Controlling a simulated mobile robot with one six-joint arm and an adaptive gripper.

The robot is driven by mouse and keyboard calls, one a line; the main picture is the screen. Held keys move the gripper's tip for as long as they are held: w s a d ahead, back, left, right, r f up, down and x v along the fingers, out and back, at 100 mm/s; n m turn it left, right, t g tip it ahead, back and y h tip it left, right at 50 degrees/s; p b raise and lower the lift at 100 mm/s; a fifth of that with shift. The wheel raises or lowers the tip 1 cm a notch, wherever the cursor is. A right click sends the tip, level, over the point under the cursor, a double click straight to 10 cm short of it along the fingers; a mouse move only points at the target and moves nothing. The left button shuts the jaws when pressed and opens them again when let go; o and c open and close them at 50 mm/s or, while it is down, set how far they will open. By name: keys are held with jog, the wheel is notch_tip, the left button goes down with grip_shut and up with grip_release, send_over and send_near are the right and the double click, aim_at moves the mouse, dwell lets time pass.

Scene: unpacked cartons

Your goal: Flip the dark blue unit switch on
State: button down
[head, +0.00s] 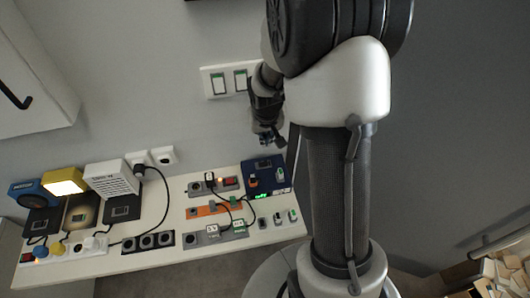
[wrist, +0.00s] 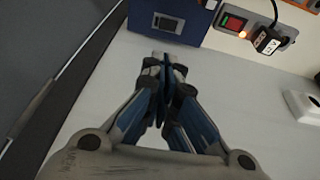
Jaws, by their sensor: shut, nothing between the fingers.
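The dark blue unit (head: 250,168) stands at the right end of the white shelf in the head view. In the wrist view, the dark blue unit (wrist: 196,32) is at the top centre, cut off by the frame edge. Its switch (wrist: 168,22) is a dark rectangle in a light frame; which way it is set I cannot tell. My gripper (wrist: 162,62) is shut and empty, its fingertips just below the switch in the picture. In the head view my gripper (head: 266,140) is above the unit, partly hidden by my arm.
A power strip (wrist: 256,27) with a red switch, a lit orange lamp and a black plug is right of the unit. Cables, sockets (head: 148,241) and a yellow lamp (head: 64,181) crowd the shelf (head: 150,266). A double wall switch (head: 229,81) is above. Bare white surface surrounds my fingers.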

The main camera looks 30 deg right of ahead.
jog(key=b, duration=0.4)
send_near(267, 161)
jog(key=x, duration=0.2)
jog(key=w+x, duration=0.1)
jog(key=x, duration=0.2)
jog(key=shift+w, duration=0.1)
jog(key=shift+f, duration=0.55)
jog(key=shift+b, duration=0.3)
jog(key=shift+d+f+b, duration=0.1)
jog(key=shift+f+b, duration=0.5)
jog(key=shift+b, duration=0.15)
jog(key=shift+d+r, duration=0.15)
jog(key=shift+r, duration=0.05)
jog(key=shift+a, duration=0.25)
